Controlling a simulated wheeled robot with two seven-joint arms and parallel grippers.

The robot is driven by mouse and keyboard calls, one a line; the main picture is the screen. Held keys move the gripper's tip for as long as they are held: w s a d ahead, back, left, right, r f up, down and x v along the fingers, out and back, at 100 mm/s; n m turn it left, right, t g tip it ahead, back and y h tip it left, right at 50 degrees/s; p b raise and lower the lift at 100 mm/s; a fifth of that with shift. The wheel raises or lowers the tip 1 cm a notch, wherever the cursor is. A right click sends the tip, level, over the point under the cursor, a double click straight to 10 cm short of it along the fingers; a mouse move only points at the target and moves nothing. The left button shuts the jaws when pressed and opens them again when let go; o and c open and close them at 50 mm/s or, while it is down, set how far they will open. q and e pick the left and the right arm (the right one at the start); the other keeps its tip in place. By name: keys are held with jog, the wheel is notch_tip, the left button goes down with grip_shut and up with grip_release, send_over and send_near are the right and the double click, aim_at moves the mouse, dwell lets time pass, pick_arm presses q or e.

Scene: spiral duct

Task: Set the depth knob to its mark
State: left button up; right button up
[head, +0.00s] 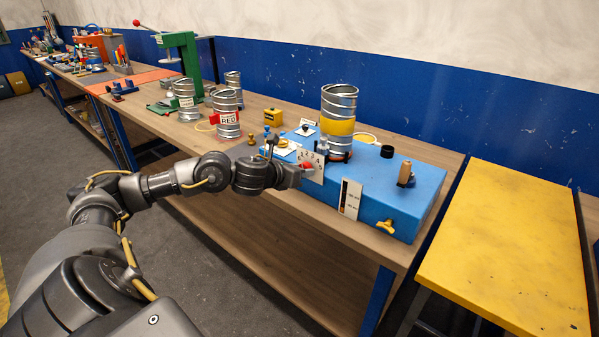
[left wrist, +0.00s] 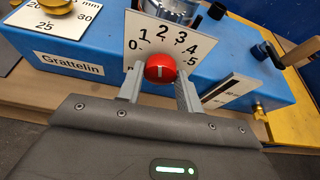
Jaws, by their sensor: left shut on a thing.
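The red knob (left wrist: 160,67), with a short white line on its face, sits in front of a white dial plate (left wrist: 190,48) numbered 0 to 5. It is on the front of the blue machine (left wrist: 80,50). In the wrist view the white line looks about upright; I cannot tell its exact setting. My left gripper (left wrist: 160,84) is shut on the knob, one grey finger on each side. In the head view the left gripper (head: 303,170) reaches the dial plate (head: 314,165) from the left, and the red knob (head: 308,166) is partly hidden. My right gripper is not in view.
A ribbed metal duct with a yellow band (head: 338,127) stands on the machine. A black-and-white gauge (head: 350,197) and a yellow knob (head: 385,227) are to the right on its front. A yellow table (head: 510,240) stands at the right. Smaller duct pieces (head: 227,115) stand on the bench behind.

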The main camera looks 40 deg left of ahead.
pick_arm(q)
jog(key=shift+f, duration=0.1)
jog(key=o, duration=1)
jog(key=b+v, duration=0.4)
jog(key=v, duration=0.6)
jog(key=shift+s+r, duration=0.25)
jog(key=shift+s, duration=0.1)
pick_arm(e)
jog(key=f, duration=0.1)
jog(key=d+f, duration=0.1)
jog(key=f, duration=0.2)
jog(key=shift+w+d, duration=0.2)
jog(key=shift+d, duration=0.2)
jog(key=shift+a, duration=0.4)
